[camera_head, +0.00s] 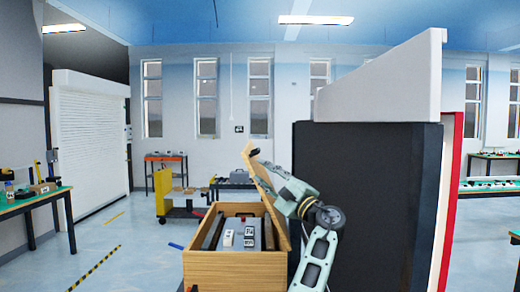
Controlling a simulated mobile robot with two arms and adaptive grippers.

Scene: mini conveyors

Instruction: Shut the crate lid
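The wooden crate (224,268) stands low in the middle of the view. Its lid (266,196) is open and tilted up along the crate's right side. Inside the crate are a few small white and grey items (250,234). My pale green arm reaches up behind the lid from its right. My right gripper is not in view.
A large dark cabinet-like block (368,200) with a pale top panel stands right of the crate. A green-topped table (30,202) is at the left. The floor left of the crate is mostly clear.

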